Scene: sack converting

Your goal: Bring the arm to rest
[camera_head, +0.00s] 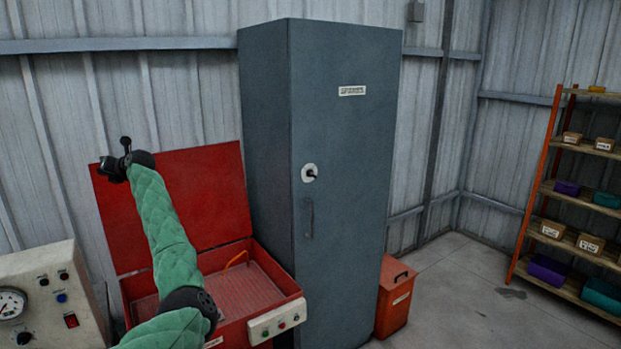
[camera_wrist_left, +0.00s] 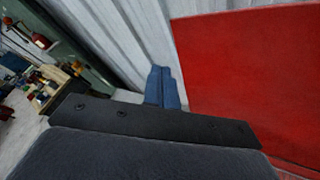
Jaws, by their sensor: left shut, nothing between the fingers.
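My left arm, in a green quilted sleeve, reaches up from the bottom of the head view. Its dark wrist end and left gripper (camera_head: 108,172) are raised in front of the upper left part of the open red lid (camera_head: 200,195). In the left wrist view the two blue fingers of the gripper (camera_wrist_left: 162,78) lie side by side, shut and empty. The red lid (camera_wrist_left: 250,80) fills the right of that view; the fingers appear clear of it. My right gripper is not in view.
A red open box (camera_head: 265,285) with a control panel stands below my arm. A tall grey cabinet (camera_head: 345,180) is right of it. A cream gauge panel (camera_head: 50,300) is at lower left. An orange bin (camera_head: 395,297) and shelving (camera_head: 540,190) stand right, with clear floor (camera_head: 460,310) between.

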